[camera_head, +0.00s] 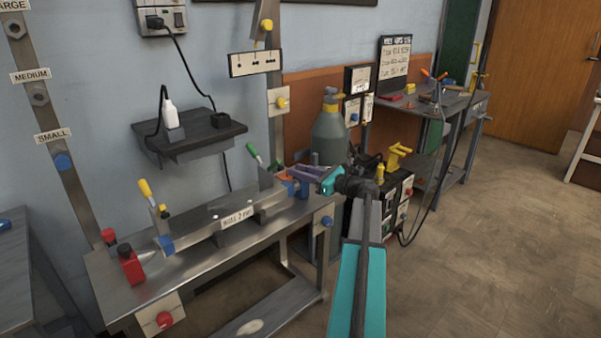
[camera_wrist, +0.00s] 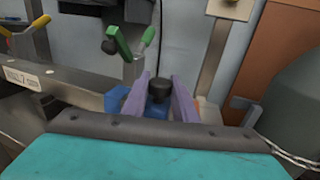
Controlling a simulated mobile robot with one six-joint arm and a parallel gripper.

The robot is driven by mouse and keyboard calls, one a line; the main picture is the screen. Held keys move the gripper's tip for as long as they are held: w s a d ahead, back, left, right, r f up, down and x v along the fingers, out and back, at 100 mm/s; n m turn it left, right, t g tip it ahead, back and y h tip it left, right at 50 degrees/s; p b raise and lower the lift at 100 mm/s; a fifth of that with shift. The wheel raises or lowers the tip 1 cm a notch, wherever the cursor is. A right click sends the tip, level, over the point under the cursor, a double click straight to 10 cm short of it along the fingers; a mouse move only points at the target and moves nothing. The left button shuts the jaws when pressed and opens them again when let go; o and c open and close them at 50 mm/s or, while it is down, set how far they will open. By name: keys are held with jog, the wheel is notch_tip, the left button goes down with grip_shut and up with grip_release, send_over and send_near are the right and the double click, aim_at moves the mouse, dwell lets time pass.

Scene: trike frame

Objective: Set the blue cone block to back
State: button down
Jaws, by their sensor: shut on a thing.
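My gripper (camera_head: 305,173), with purple fingers and a teal body, reaches over the right end of the metal bench. In the wrist view the fingers (camera_wrist: 161,80) are shut on a blue block with a black knob on top, which I take for the blue cone block (camera_wrist: 152,111). The block shows in the head view as a small blue patch (camera_head: 291,187) beside the fingers. Its lower part is hidden by the gripper, and I cannot tell whether it rests on the bench fixture. Another blue part (camera_head: 166,244) sits at the left end of the fixture bar.
The bench (camera_head: 205,257) carries a long fixture bar with a yellow-handled clamp (camera_head: 147,191) and a green-handled clamp (camera_head: 254,153). A red block (camera_head: 131,266) stands at the bench's left end. A grey gas cylinder (camera_head: 330,135) stands behind the gripper. Open floor lies right.

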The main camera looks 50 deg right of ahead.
jog(key=shift+d+r+p, duration=0.15)
jog(key=shift+d+p, duration=0.5)
jog(key=shift+d, duration=0.2)
jog(key=shift+s+d+p, duration=0.15)
jog(key=shift+d+p, duration=0.45)
jog(key=shift+d, duration=0.55)
jog(key=c, duration=1.4)
grip_release()
jog(key=shift+c, duration=0.2)
jog(key=s+d+p, duration=0.2)
jog(key=s, duration=1.1)
jog(key=shift+s+d, duration=0.2)
jog(key=shift+s, duration=0.1)
